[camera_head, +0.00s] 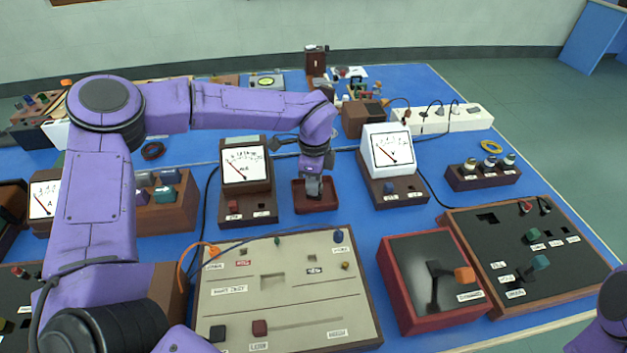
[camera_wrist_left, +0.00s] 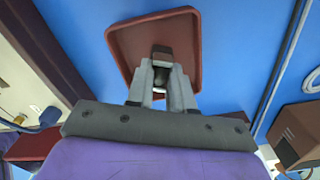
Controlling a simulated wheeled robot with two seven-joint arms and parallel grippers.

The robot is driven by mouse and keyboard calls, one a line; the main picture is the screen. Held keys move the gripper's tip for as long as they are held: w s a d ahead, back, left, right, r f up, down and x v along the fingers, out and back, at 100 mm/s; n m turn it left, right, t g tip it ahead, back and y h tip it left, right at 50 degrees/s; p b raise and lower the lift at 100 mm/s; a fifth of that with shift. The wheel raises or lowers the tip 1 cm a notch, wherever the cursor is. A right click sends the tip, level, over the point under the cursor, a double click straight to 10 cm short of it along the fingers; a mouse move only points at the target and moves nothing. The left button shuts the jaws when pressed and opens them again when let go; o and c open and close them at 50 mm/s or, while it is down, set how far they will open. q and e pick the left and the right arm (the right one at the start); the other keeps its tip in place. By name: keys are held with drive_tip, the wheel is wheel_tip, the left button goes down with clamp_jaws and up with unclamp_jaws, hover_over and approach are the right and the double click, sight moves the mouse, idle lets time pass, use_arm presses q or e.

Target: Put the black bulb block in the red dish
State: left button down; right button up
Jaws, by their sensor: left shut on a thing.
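The red dish (camera_head: 330,207) sits on the blue bench between two meters in the head view. In the left wrist view, the dish (camera_wrist_left: 120,45) lies just beyond my fingertips. My left gripper (camera_head: 314,188) is over the dish, pointing down. It is shut on the black bulb block (camera_wrist_left: 161,52), whose dark top shows between the fingers in the left wrist view (camera_wrist_left: 161,72). The block overlaps the dish in that view; I cannot tell whether it touches the dish floor. In the head view the block is mostly hidden by the fingers. My right gripper is not in view.
A brown-based meter (camera_head: 246,170) stands left of the dish and a white meter (camera_head: 390,150) stands right. A beige panel (camera_head: 285,290) and a red switch box (camera_head: 435,280) are in front. A white power strip (camera_head: 450,118) lies behind. Cables run near the meters.

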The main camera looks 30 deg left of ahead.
use_arm(q)
drive_tip(key=c, duration=1)
unclamp_jaws()
drive_tip(key=shift+f, duration=0.1)
wheel_tip(320, 180, up, 12)
drive_tip(key=shift+r, duration=0.25)
